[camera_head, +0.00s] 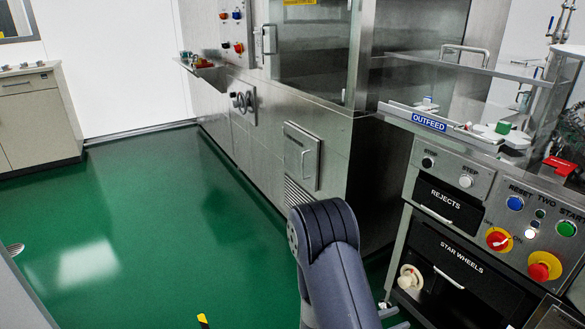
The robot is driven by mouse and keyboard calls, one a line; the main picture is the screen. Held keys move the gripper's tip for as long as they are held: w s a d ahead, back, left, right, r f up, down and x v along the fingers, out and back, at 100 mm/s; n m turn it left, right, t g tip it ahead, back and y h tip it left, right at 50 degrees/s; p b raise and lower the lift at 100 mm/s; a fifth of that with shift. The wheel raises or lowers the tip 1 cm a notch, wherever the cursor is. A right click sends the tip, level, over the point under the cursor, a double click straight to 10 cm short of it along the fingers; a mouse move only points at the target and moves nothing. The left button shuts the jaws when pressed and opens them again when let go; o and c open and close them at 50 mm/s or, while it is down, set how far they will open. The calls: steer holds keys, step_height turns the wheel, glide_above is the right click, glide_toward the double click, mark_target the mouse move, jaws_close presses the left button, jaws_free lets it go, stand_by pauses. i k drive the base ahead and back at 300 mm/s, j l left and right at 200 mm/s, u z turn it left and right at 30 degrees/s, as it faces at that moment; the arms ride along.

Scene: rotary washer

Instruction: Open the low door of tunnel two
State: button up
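A small low steel door (301,155) with an upright bar handle is set in the lower side wall of the steel machine, at the middle of the head view. It looks shut against the wall. No label that I can read marks it as tunnel two. My dark grey arm link rises from the bottom edge, below and to the right of this door.
Green floor lies clear at left, before the machine. At right stands a control console (484,207) with drawers and buttons, under an OUTFEED sign (429,122). A beige cabinet (38,118) is at far left. A yellow-black tip (203,321) shows at the bottom edge.

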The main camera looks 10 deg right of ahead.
mark_target(296, 157)
steer(key=i+j, duration=0.2)
steer(key=i, duration=0.3)
steer(key=i+j, duration=0.15)
steer(key=i, duration=0.4)
steer(key=i+j, duration=0.2)
steer(key=i, duration=0.3)
steer(key=i+j, duration=0.2)
steer(key=i, duration=0.35)
steer(key=i+j, duration=0.15)
steer(key=i, duration=0.35)
